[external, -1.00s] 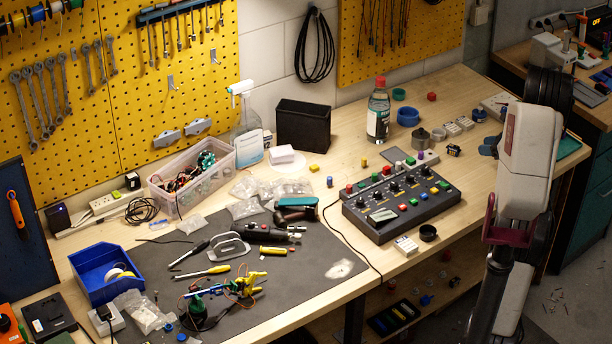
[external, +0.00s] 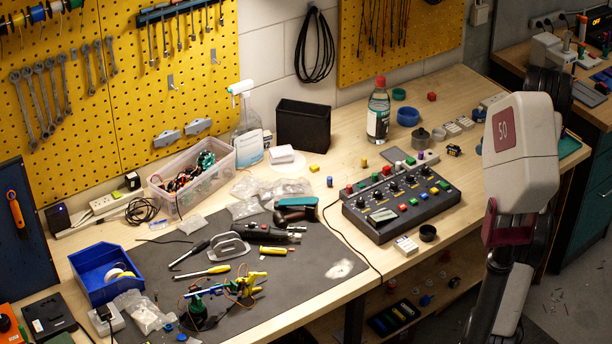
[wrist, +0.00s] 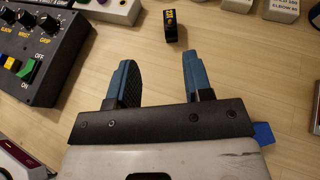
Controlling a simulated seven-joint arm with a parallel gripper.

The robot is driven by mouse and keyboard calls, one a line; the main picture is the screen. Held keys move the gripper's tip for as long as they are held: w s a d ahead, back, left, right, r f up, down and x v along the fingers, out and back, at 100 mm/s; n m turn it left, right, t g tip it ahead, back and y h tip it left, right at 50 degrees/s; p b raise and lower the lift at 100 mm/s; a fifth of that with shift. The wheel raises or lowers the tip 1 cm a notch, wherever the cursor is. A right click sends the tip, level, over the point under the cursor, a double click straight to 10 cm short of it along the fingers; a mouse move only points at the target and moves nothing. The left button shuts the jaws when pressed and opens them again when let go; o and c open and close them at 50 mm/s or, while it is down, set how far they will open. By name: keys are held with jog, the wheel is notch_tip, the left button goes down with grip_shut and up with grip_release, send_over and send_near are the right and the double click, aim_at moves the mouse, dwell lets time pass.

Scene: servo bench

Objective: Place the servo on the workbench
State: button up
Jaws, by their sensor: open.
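A small black block with yellow markings (external: 453,150), which looks like the servo, stands on the light wooden workbench (external: 350,285) to the right of the control box. In the wrist view the same block (wrist: 174,26) lies ahead of my gripper, roughly in line with the gap between the fingers and apart from them. My gripper (wrist: 157,75) is open, with two blue fingers and nothing between them. In the external view my arm hides most of the gripper; only a bit of blue shows at its left edge.
A black control box (external: 400,200) with coloured buttons stands left of my gripper; it also shows in the wrist view (wrist: 40,50). Small white labelled boxes (wrist: 280,8) lie beyond. A water bottle (external: 378,112) stands farther back. Bare wood surrounds the black block.

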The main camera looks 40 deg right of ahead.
jog(key=s+a+r+n+g, duration=0.1)
jog(key=a+r+n+g, duration=0.3)
jog(key=a, duration=0.7)
jog(key=s+a+r+n+g+y, duration=0.1)
jog(key=a+r+n, duration=0.35)
jog(key=a, duration=0.65)
jog(key=s+a+r+n+g, duration=0.25)
jog(key=a+n, duration=0.25)
jog(key=a, duration=0.7)
jog(key=s+a+r+n+g+h, duration=0.1)
jog(key=s+a+r+n+h, duration=0.1)
jog(key=s+a+n, duration=0.6)
jog(key=s+a+r+n+g+h, duration=0.1)
jog(key=s+a+n+h, duration=0.3)
jog(key=s+a+n, duration=0.5)
jog(key=shift+s+a+r+h, duration=0.4)
jog(key=shift+s+a, duration=0.55)
jog(key=shift+s, duration=1.85)
jog(key=shift+r, duration=0.1)
